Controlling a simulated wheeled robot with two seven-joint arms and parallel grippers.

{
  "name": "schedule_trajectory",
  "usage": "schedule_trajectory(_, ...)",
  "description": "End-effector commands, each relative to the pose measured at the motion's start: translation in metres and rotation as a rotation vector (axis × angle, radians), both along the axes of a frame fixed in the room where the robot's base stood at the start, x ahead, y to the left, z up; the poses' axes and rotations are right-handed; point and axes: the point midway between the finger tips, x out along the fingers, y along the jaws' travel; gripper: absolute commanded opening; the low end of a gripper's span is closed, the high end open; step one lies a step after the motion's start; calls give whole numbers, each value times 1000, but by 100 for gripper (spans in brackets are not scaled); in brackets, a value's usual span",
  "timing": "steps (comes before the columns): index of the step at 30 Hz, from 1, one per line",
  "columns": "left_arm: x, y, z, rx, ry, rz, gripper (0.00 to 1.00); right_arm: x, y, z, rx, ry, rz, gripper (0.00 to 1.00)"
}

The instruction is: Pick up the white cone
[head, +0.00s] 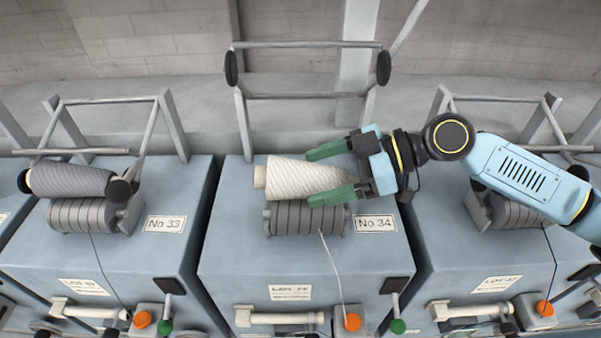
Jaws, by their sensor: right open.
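My left gripper is not in view.
A grey cone (70,181) lies on the left machine's roller. A metal frame (307,96) with black discs rises behind the white cone. A thread (331,262) runs down the middle machine's front. Orange knobs (352,322) and levers line the front. Gaps separate the machines.

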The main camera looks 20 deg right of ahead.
Motion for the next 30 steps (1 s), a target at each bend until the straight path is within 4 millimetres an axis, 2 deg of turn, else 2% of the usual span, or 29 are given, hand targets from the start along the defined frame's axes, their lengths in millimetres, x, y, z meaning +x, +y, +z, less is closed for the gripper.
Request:
schedule_trajectory(9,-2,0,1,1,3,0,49,2,6,-3,-1,-1,0,81)
schedule_trajectory(22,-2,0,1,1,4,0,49,2,6,-3,-1,0,0,27)
schedule_trajectory(30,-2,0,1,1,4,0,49,1,6,-1,-1,-2,0,27)
